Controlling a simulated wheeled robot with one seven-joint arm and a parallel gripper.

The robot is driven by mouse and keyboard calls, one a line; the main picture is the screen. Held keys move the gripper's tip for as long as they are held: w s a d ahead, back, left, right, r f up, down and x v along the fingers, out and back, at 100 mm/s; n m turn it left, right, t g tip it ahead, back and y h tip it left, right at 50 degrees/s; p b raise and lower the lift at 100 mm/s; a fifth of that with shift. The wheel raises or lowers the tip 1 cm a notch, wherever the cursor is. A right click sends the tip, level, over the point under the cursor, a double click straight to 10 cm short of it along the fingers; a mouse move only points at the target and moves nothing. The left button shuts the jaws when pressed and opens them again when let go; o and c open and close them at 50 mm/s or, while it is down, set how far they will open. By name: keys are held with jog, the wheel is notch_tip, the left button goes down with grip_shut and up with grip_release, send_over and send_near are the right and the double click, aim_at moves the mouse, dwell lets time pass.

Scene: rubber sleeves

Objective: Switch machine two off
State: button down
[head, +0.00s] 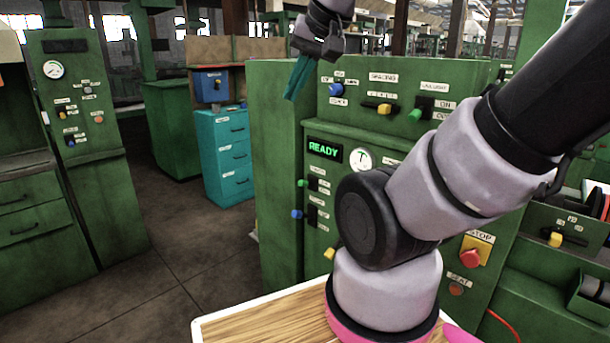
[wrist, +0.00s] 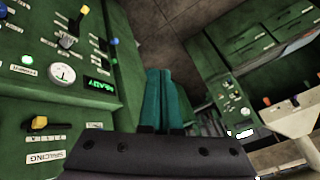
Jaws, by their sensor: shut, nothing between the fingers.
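A green machine (head: 268,130) with a control panel stands in front of me; I cannot read a machine number on it. Its display (head: 325,150) reads READY in green. The panel has a blue knob (head: 337,90), a yellow lever (head: 384,109) under a SPACING label, a green lever (head: 415,115) beside an ON label, and a round gauge (head: 361,159). A red button (head: 471,258) on a yellow STOP plate is lower right. My gripper (head: 291,98) is shut and empty, teal fingers down, above the panel's left edge. In the wrist view, the fingers (wrist: 164,98) are together beside the panel.
Another green machine (head: 83,110) with a gauge stands at the left. A teal drawer cabinet (head: 225,155) with a blue box (head: 211,86) on top is behind. Free floor (head: 185,225) lies between. My arm crosses the panel and hides its middle right.

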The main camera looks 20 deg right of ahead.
jog(key=w+d+f+m, duration=0.2)
jog(key=w+f+m, duration=0.15)
jog(key=w, duration=0.45)
jog(key=w+d+f+m, duration=0.2)
jog(key=w+f+m, duration=0.15)
jog(key=w, duration=0.55)
jog(key=w+d+f+m+h, duration=0.3)
jog(key=w+d+f, duration=0.3)
jog(key=d+f, duration=0.1)
jog(key=w+d+f+m+g+h, duration=0.1)
jog(key=w+d+f+m+h, duration=0.1)
jog(key=w+d+f, duration=0.4)
notch_tip(320, 180, down, 4)
jog(key=shift+d+r+m+g+h, duration=0.15)
jog(key=shift+d+m+g+h, duration=0.15)
jog(key=shift+d+m+h, duration=0.15)
